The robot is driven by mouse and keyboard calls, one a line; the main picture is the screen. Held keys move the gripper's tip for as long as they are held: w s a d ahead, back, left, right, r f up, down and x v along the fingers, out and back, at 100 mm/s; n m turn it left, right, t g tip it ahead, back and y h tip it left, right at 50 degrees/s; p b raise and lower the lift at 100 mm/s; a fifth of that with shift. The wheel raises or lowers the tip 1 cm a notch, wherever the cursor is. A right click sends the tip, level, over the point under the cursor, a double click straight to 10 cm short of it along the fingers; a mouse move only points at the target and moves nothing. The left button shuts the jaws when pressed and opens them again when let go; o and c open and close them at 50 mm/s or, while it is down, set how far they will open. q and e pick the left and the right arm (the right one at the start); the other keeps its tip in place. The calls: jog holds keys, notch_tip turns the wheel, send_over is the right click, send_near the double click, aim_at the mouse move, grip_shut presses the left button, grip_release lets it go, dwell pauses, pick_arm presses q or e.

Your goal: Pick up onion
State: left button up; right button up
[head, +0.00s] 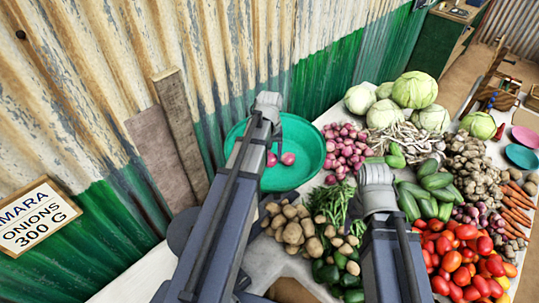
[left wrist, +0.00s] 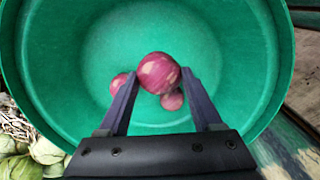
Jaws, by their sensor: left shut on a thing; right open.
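My left gripper (head: 268,103) is over the green basin (head: 312,142). In the left wrist view its fingers (left wrist: 158,78) are shut on a purple-red onion (left wrist: 159,71) at their tips. Two more onions lie beyond it in the basin, one to the left (left wrist: 118,84) and one lower right (left wrist: 172,100), partly hidden. In the head view two onions (head: 288,158) show in the basin; my left arm hides part of it. A heap of onions (head: 343,148) lies right of the basin. My right gripper (head: 376,172) is open and empty above the vegetables.
Potatoes (head: 292,230), cucumbers (head: 438,182), tomatoes (head: 462,262), cabbages (head: 415,90) and carrots (head: 515,208) crowd the table. A corrugated wall (head: 240,50) stands close behind the basin. Plain table shows at the lower left.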

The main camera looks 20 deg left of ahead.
aim_at(269, 154)
pick_arm(q)
jog(key=shift+r+p, duration=1.55)
jog(key=shift+r, duration=0.65)
pick_arm(e)
jog(key=shift+r, duration=2.2)
pick_arm(q)
jog(key=shift+r, duration=0.1)
jog(key=shift+r+p, duration=1.6)
jog(key=shift+p, duration=0.15)
pick_arm(e)
jog(key=shift+r, duration=1.7)
pick_arm(q)
jog(key=shift+s+f, duration=0.1)
pick_arm(e)
jog(key=shift+s+f, duration=0.1)
